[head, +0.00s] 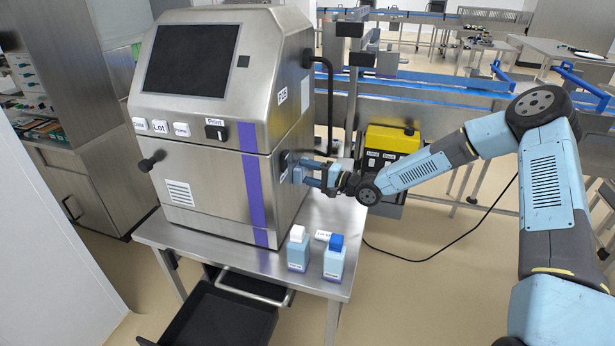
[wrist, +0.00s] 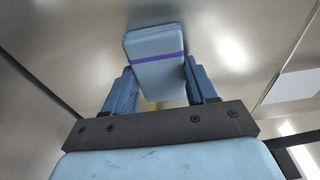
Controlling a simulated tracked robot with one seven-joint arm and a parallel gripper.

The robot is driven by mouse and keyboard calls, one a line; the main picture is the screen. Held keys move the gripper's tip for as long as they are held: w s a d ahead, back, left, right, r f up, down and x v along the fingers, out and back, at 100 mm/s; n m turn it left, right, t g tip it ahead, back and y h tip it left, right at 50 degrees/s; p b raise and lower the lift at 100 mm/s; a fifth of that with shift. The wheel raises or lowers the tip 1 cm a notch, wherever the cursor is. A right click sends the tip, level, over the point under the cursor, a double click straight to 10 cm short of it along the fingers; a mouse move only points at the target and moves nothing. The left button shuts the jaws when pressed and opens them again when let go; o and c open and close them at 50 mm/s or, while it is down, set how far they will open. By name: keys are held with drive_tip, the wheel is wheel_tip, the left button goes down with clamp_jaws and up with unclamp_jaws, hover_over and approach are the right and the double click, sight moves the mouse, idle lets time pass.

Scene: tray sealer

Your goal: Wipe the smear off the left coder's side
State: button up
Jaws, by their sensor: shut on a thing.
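The coder (head: 185,185) is a steel cabinet with a dark screen and a purple stripe, standing on a steel table. My gripper (head: 300,171) is at its side panel, on the right in the head view. In the wrist view my gripper (wrist: 160,85) is shut on a light blue block (wrist: 153,48) with a purple band. The block's far end is at or very near the bare steel panel (wrist: 230,45); I cannot tell whether it touches. I make out no smear in either view; the block and fingers hide part of the panel.
A white-capped bottle (head: 298,250) and a blue-capped bottle (head: 334,260) stand on the table (head: 210,251) below my gripper, with a small white label between them. A yellow box (head: 390,140) stands beyond my forearm.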

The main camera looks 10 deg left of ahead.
drive_tip(key=w+v, duration=0.1)
drive_tip(key=v, duration=0.5)
idle(0.7)
drive_tip(key=shift+s+d, duration=0.1)
drive_tip(key=shift+d, duration=0.05)
drive_tip(key=shift+w+v, duration=0.1)
drive_tip(key=shift+v, duration=0.6)
drive_tip(key=shift+w+v, duration=0.15)
drive_tip(key=shift+v, duration=0.55)
